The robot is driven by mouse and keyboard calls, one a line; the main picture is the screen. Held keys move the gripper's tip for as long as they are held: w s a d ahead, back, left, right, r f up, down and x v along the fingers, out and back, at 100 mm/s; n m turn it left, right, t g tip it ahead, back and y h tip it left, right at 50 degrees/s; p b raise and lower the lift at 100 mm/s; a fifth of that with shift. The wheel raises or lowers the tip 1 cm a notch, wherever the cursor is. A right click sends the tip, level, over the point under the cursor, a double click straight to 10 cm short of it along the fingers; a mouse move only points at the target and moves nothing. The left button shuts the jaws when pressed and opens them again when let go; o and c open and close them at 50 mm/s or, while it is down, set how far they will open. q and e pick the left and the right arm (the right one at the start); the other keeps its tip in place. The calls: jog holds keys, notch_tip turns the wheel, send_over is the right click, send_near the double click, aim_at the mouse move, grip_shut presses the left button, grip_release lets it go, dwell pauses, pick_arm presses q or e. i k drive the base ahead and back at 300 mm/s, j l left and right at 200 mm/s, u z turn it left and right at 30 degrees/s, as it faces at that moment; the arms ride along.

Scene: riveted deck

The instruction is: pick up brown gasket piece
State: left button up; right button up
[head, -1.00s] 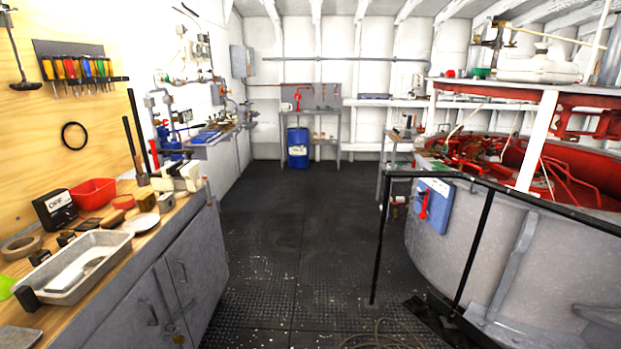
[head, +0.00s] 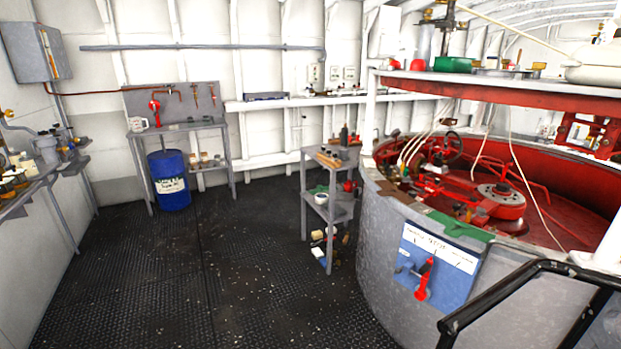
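I cannot clearly make out a brown gasket piece. A flat brown patch (head: 398,194) lies on the rim of the round grey tank, beside a flat green piece (head: 458,226); it is too small to tell what it is. Neither of my grippers shows in the head view.
The grey tank (head: 385,238) with red machinery fills the right, with a black railing (head: 530,275) in front. A grey shelf stand (head: 330,205) stands left of it. A blue barrel (head: 169,180) stands under the back table. The dark floor (head: 200,260) is open at centre left.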

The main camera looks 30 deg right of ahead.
aim_at(387, 188)
jog(key=i+z, duration=0.15)
jog(key=i, duration=0.65)
jog(key=i+j+z, duration=0.15)
jog(key=i, duration=0.6)
jog(key=i+l+z, duration=0.1)
jog(key=i+z, duration=0.15)
jog(key=z, duration=0.15)
jog(key=i+z, duration=0.2)
jog(key=z, duration=0.25)
jog(key=i+z, duration=0.25)
jog(key=z, duration=0.15)
jog(key=i+j+z, duration=0.2)
jog(key=z, duration=0.25)
